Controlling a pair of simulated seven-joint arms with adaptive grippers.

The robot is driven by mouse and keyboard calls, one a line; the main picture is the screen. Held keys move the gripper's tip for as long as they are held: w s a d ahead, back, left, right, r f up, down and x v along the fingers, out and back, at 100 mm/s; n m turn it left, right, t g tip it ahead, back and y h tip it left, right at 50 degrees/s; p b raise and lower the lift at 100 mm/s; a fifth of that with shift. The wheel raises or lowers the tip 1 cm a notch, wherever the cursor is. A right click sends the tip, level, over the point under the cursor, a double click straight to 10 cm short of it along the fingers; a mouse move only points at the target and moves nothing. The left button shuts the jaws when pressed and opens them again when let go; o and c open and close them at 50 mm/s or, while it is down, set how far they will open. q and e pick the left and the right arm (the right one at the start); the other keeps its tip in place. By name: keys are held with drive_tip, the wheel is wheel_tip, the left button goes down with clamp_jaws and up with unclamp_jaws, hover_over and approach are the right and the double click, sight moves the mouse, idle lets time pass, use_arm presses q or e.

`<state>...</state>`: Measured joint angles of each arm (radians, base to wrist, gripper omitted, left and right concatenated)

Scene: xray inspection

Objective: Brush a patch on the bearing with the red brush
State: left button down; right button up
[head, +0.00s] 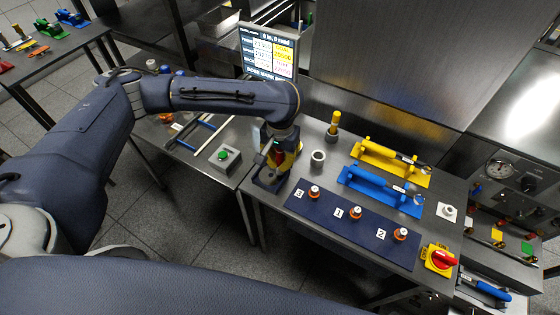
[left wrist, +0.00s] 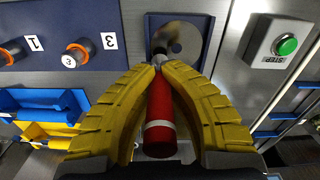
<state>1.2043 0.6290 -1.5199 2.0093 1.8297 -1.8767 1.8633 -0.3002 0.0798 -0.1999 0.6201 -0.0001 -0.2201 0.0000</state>
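My left gripper (head: 277,165) is over the near left corner of the inspection table. In the left wrist view its yellow fingers (left wrist: 157,70) close around the red brush (left wrist: 158,105), which has a red handle with a pale band. The brush's tip end points at a round grey metal disc (left wrist: 185,42) in a dark blue holder (left wrist: 206,25). The disc may be the bearing; I cannot tell for sure. Whether the brush tip touches it is also unclear. The holder (head: 263,183) shows partly behind the gripper in the head view. My right gripper is not in view.
A blue mat (head: 325,226) holds orange-and-white pieces by cards 3, 1 and 2. Behind are a grey ring (head: 318,158), a yellow rack (head: 385,160) and a blue rack (head: 375,190). A green-button box (head: 224,156) is left; a red-knob switch (head: 441,259) is right.

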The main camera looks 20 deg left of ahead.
use_arm(q)
drive_tip(key=shift+f, duration=0.75)
idle(2.1)
drive_tip(key=shift+a, duration=0.15)
drive_tip(key=shift+w+a, duration=0.25)
drive_tip(key=shift+a, duration=0.85)
drive_tip(key=shift+a, duration=0.2)
drive_tip(key=shift+w+a, duration=0.2)
drive_tip(key=shift+a, duration=0.35)
drive_tip(key=shift+w+a, duration=0.15)
drive_tip(key=shift+a, duration=0.4)
drive_tip(key=shift+d, duration=0.2)
drive_tip(key=shift+s+d, duration=0.15)
drive_tip(key=shift+d, duration=0.45)
drive_tip(key=shift+s+d, duration=0.15)
drive_tip(key=shift+d, duration=0.4)
drive_tip(key=shift+d, duration=0.15)
drive_tip(key=shift+s+d, duration=0.2)
drive_tip(key=shift+d, duration=0.35)
drive_tip(key=shift+s+d, duration=0.15)
drive_tip(key=shift+d, duration=0.35)
